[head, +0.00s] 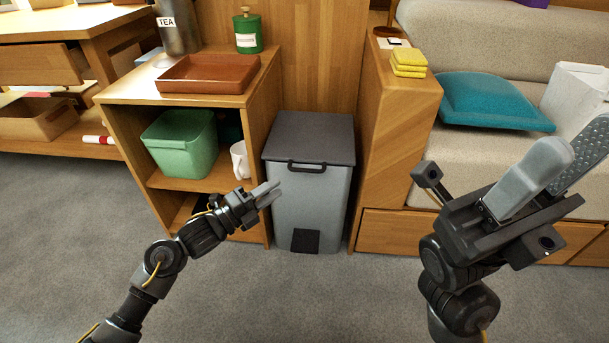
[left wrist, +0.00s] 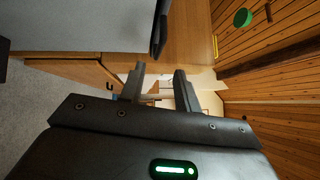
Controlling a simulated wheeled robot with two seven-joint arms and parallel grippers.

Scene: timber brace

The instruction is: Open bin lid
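The bin (head: 307,205) has a grey body, a dark flat lid (head: 311,136) that is shut, and a black handle (head: 306,167) at the lid's front edge. A black pedal (head: 305,240) is at its foot. My left gripper (head: 273,191) is left of the handle and a little below it, in front of the bin's left edge, apart from the handle. In the left wrist view its fingers (left wrist: 160,82) are apart with nothing held. The bin's grey body (left wrist: 80,25) shows there at the upper left.
A wooden shelf unit (head: 140,102) left of the bin holds a green tub (head: 180,145), a white mug (head: 240,160) and a brown tray (head: 208,74). A wooden side panel (head: 385,150) and sofa stand to the right. The floor (head: 270,290) in front is clear.

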